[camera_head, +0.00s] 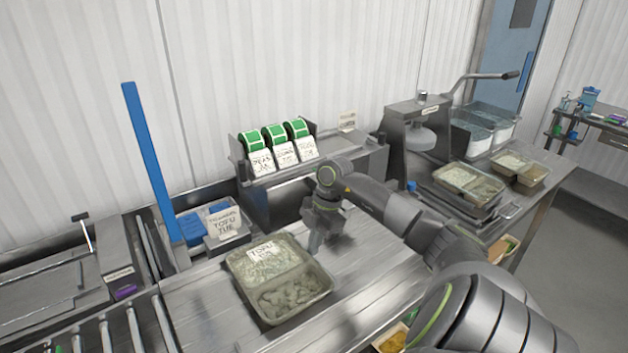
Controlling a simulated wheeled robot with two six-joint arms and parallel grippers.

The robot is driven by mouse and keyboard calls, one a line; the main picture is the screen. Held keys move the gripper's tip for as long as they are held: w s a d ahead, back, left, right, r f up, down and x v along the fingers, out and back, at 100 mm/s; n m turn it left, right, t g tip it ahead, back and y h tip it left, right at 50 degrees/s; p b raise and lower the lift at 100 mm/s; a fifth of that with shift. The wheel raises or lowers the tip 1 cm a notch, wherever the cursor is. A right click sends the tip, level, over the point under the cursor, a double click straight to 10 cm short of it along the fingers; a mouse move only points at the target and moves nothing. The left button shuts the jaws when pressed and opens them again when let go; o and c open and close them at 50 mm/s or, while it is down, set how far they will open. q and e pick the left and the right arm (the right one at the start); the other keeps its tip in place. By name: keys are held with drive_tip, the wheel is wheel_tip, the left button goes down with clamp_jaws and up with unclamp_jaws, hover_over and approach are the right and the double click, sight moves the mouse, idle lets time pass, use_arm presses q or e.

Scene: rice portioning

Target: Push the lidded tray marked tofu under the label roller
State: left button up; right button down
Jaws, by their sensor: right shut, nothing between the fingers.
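The lidded tray (292,297) lies flat on the metal worktop in the middle foreground. It has a clear lid, pale contents and a white label reading TOFU near its far edge. My right gripper (315,244) is shut and empty, pointing down just beyond the tray's far right corner. I cannot tell whether its fingertips touch the tray. Behind it stands a metal label unit (250,200) with green label rolls (275,138) on top. The label roller itself is not clearly distinguishable. My left gripper is not in view.
A holder with a TOFU card (226,222) and a blue upright bar (150,160) stand left of the label unit. Rollers (120,335) lie at the lower left. A lever press (415,125) and filled trays (470,182) stand at the right. Worktop left of the tray (195,305) is clear.

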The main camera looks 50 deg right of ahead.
drive_tip(key=shift+w+a, duration=0.1)
drive_tip(key=shift+d+f, duration=0.15)
drive_tip(key=shift+d, duration=0.25)
drive_tip(key=shift+s+d, duration=0.2)
drive_tip(key=shift+d, duration=0.1)
drive_tip(key=d, duration=0.1)
drive_tip(key=d+b, duration=0.1)
drive_tip(key=s+d+r, duration=0.1)
drive_tip(key=d, duration=0.1)
drive_tip(key=shift+r, duration=0.1)
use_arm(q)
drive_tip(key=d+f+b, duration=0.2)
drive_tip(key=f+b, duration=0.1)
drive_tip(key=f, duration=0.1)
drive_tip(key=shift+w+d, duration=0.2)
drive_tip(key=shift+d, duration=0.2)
use_arm(e)
drive_tip(key=v, duration=0.8)
drive_tip(key=shift+r, duration=0.35)
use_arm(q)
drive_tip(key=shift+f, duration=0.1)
use_arm(e)
drive_tip(key=shift+a, duration=0.1)
